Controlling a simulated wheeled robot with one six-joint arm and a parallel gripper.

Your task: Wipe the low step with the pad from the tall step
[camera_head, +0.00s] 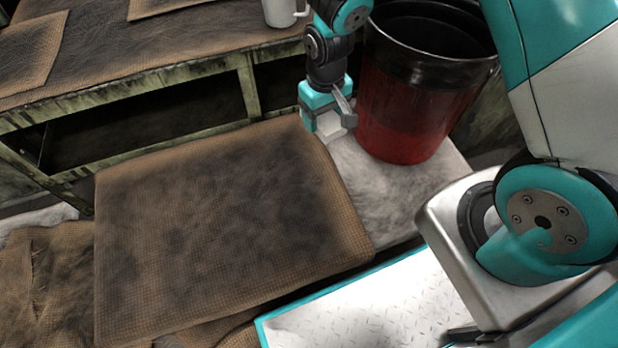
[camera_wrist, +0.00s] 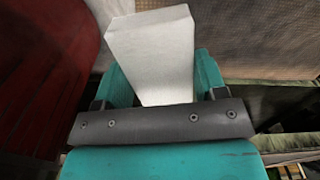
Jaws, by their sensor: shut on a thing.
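My gripper (camera_head: 328,125) points down at the far right corner of a wide brown woven-topped slab (camera_head: 200,220), beside the bucket. It is shut on a pale grey-white block-shaped pad (camera_wrist: 152,50), which sticks out between the teal fingers in the wrist view. The pad's lower end (camera_head: 332,128) shows small in the head view. I cannot tell whether it touches the surface below. The slab has dark smudges over its top. A pale, dusty surface (camera_head: 395,190) lies lower, right of the slab. I cannot tell for sure which of these is the low or tall step.
A red bucket with a black rim (camera_head: 405,120) stands close right of my gripper; its red side (camera_wrist: 45,70) fills the wrist view's left. A worn wooden bench (camera_head: 150,85) with a white mug (camera_head: 283,12) is behind. More brown cloth (camera_head: 40,290) lies lower left.

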